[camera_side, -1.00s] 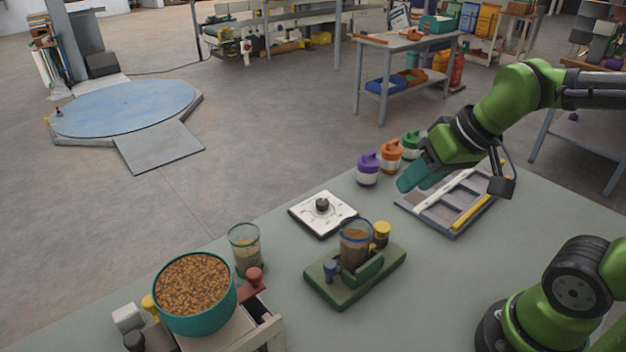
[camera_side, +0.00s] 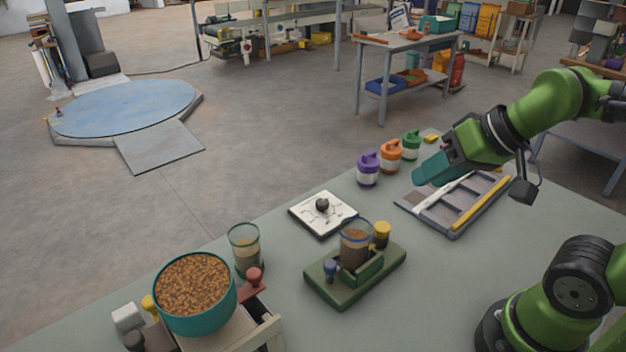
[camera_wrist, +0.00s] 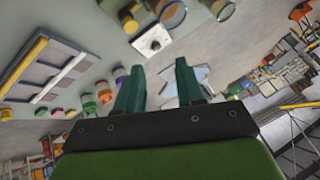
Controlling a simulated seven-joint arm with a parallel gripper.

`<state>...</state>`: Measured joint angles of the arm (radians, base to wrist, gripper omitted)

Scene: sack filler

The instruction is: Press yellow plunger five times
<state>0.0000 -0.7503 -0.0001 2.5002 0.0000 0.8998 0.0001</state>
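A yellow-capped plunger (camera_side: 381,231) stands upright at the back corner of a green base (camera_side: 335,289). A blue-rimmed cup (camera_side: 354,248) of brown fill and a small blue plunger (camera_side: 330,269) are on the same base. The yellow cap also shows near the top of the wrist view (camera_wrist: 129,18). Another yellow knob (camera_side: 149,304), partly hidden, is beside the teal bowl at the lower left. My gripper (camera_side: 420,178) is in the air near the divided tray, right of and behind the yellow plunger. In the wrist view its teal fingers (camera_wrist: 158,78) are apart with nothing between them.
A white dial plate (camera_side: 323,216) lies left of the green base. Purple (camera_side: 368,169), orange and green-lidded jars line the table's far edge. The grey divided tray (camera_side: 455,211) lies below my gripper. A teal bowl (camera_side: 196,315) of brown pellets stands lower left, near a green-rimmed cup (camera_side: 245,247).

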